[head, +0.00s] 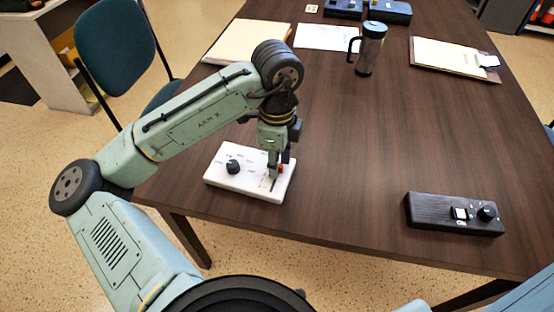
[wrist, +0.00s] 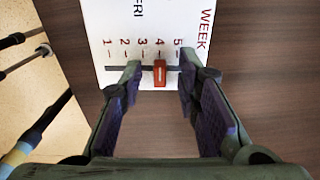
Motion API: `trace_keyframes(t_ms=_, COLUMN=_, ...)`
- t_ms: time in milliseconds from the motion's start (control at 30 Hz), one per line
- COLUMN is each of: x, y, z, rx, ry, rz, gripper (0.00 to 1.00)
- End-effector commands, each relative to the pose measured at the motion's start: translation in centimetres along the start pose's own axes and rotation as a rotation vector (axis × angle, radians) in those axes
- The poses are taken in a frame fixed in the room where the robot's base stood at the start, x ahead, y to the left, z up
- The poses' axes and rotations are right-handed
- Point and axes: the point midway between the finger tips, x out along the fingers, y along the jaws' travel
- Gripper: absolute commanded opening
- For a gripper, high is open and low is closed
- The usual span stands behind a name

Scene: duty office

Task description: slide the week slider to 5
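The white panel (head: 222,181) lies near the table's front edge, and its numbered end with the word WEEK shows in the wrist view (wrist: 98,22). The week slider is a red-orange knob (wrist: 160,74) in a dark slot marked 1 to 5; it stands at the 4. The knob also shows as a red spot in the head view (head: 281,169). My gripper (wrist: 160,80) is open, fingers straddling the knob with gaps on both sides. Its left fingertip is near 2 to 3 and its right one near 5. In the head view my gripper (head: 278,170) is low over the panel.
The panel also has a black round dial (head: 233,167). A black control box (head: 455,214) lies to the right on the table (head: 340,160). A travel mug (head: 370,50), papers (head: 327,36) and a clipboard (head: 450,58) are farther back. The table between is clear.

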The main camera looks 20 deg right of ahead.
Motion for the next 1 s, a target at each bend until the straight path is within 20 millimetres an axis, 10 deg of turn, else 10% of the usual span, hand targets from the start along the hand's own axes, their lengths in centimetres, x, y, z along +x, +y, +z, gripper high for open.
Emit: trace_keyframes(t_ms=1000, x=0.4, y=0.01, z=-0.03, rx=0.0, ry=0.001, rz=0.0, gripper=0.0)
